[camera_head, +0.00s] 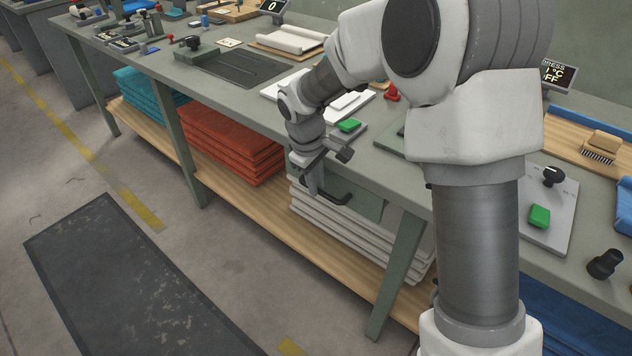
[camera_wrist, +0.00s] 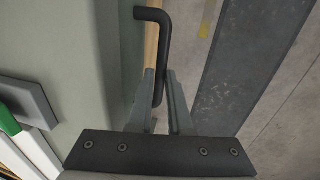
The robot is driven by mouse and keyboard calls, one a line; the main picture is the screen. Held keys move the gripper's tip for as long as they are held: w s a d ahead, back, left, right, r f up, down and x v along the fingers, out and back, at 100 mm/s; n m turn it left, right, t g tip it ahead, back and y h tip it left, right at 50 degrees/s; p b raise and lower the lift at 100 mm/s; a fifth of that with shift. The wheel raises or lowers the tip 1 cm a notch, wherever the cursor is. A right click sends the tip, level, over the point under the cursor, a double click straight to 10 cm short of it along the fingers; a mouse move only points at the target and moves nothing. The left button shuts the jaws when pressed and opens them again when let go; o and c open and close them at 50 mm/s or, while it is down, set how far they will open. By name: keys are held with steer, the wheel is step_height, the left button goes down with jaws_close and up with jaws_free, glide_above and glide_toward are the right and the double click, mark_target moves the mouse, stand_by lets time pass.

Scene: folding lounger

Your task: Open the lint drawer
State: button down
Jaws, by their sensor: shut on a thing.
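The lint drawer (camera_head: 366,204) has a grey-green front under the bench top, above the white folded cloths. Its black bar handle (camera_head: 338,198) sticks out from the front; the handle also shows in the wrist view (camera_wrist: 153,15). My gripper (camera_head: 314,188) is at the left end of the handle. In the wrist view my gripper (camera_wrist: 160,76) has one finger on each side of the handle bar and is shut on it. The drawer front looks close under the bench edge. The drawer's inside is hidden.
The bench top (camera_head: 235,103) lies above, with a green button (camera_head: 349,125) near my wrist. A bench leg (camera_head: 397,270) stands right of the drawer. The floor before the drawer is clear, with a dark mat (camera_head: 130,285).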

steer(key=shift+s+a, duration=0.1)
stand_by(0.3)
steer(key=s+a+b, duration=0.1)
steer(key=s+a, duration=1.1)
steer(key=s, duration=0.4)
steer(key=shift+s+a, duration=0.15)
steer(key=shift+a, duration=0.25)
steer(key=c, duration=0.8)
jaws_free()
steer(key=shift+c, duration=0.2)
step_height(320, 180, up, 17)
steer(key=s+a+p, duration=0.2)
steer(key=p, duration=0.3)
steer(key=shift+s, duration=0.3)
steer(key=shift+r, duration=0.1)
